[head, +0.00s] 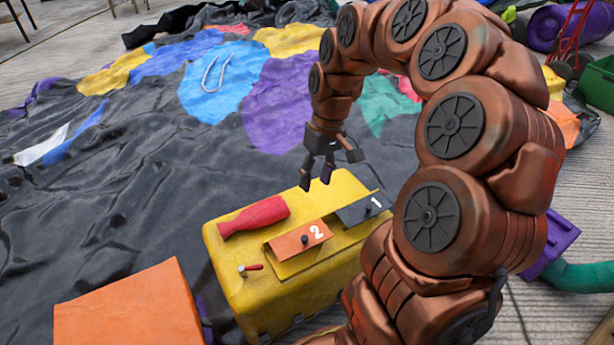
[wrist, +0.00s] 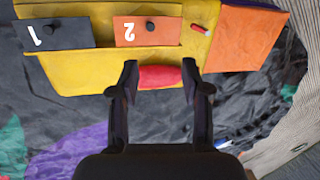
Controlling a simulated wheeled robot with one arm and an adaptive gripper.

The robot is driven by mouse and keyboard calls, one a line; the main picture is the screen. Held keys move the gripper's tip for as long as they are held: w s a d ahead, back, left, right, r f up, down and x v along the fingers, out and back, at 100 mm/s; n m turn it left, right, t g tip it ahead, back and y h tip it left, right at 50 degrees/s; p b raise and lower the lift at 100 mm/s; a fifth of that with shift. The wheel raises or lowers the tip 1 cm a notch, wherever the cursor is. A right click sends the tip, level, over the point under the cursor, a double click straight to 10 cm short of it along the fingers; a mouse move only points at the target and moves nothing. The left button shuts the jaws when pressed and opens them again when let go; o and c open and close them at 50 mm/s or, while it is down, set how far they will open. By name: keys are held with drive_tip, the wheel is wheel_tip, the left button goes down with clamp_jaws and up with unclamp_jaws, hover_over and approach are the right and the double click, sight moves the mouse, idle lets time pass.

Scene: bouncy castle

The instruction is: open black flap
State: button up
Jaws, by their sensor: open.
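The black flap (head: 364,209) marked 1 lies on top of the yellow box (head: 230,260), at its far right in the head view. It has a small dark knob. In the wrist view the black flap (wrist: 60,34) is at upper left, the number upside down. The orange flap (head: 300,239) marked 2 sits beside it, also with a dark knob (wrist: 151,25). My gripper (head: 317,184) is above the box's back edge, apart from both flaps. In the wrist view my gripper (wrist: 160,75) is open, its fingers either side of the red object (wrist: 160,77), with no visible grip on it.
The red bottle-shaped object (head: 254,216) lies on the box top, left of the flaps. A small red-handled item (head: 251,268) is near the front left. An orange block (head: 128,308) stands left of the box. Dark crumpled fabric (head: 100,200) covers the floor behind.

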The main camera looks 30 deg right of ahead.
drive_tip(key=shift+s+a+r+p, duration=0.2)
drive_tip(key=shift+s+a+r, duration=0.2)
drive_tip(key=shift+a, duration=0.25)
drive_tip(key=shift+s+a+r+p, duration=0.2)
drive_tip(key=shift+s+a+r, duration=0.2)
drive_tip(key=shift+a, duration=0.25)
drive_tip(key=shift+s+a+r+p, duration=0.2)
drive_tip(key=shift+s+a+r, duration=0.15)
drive_tip(key=shift+a, duration=0.3)
drive_tip(key=s+a+r+p, duration=0.3)
drive_tip(key=s+r+p, duration=0.4)
drive_tip(key=r+p, duration=0.3)
drive_tip(key=s+a+r+g+h+p, duration=0.1)
drive_tip(key=s+a+r+p, duration=0.2)
drive_tip(key=s+r+p, duration=0.4)
drive_tip(key=s+a+r+m+h+p, duration=0.1)
drive_tip(key=s+a+r+p, duration=0.2)
drive_tip(key=s+r+p, duration=0.4)
wheel_tip(320, 180, up, 6)
drive_tip(key=p, duration=0.7)
drive_tip(key=shift+f, duration=0.15)
drive_tip(key=shift+w+f, duration=0.1)
